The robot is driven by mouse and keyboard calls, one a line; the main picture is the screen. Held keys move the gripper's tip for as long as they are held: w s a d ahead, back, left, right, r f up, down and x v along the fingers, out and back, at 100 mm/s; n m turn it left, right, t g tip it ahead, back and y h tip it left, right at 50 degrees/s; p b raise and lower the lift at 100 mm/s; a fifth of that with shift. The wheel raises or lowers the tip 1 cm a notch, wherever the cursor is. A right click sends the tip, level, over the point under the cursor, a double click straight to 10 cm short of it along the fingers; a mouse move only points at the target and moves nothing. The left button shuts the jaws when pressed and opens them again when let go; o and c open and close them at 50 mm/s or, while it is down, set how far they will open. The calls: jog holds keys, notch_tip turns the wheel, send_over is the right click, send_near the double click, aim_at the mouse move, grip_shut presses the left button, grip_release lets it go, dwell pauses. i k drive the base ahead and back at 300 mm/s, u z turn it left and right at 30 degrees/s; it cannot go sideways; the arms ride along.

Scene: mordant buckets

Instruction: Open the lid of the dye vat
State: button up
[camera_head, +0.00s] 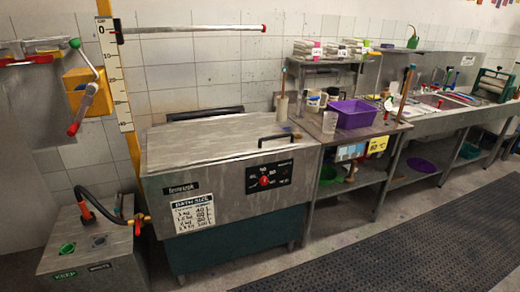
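The dye vat is a large steel box with a dark green base (235,238), standing left of centre against the tiled wall. Its flat grey lid (205,140) lies shut on top. A black bar handle (275,138) shows near the lid's right side. The front panel carries a red dial (265,181) on a black plate and a white bath-size chart (194,213). My gripper does not show in this view, so its opening and distance from the vat are hidden.
A horizontal bar (190,28) reaches out above the vat from a marked post (117,75). A steel box with a hose (95,205) stands to the left. A bench with a purple tub (355,113) adjoins the right. Open floor with dark matting (410,240) lies front right.

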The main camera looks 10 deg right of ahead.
aim_at(199, 136)
jog(key=i, duration=2.55)
jog(key=z, duration=1.8)
jog(key=i, duration=0.95)
jog(key=u, duration=1.7)
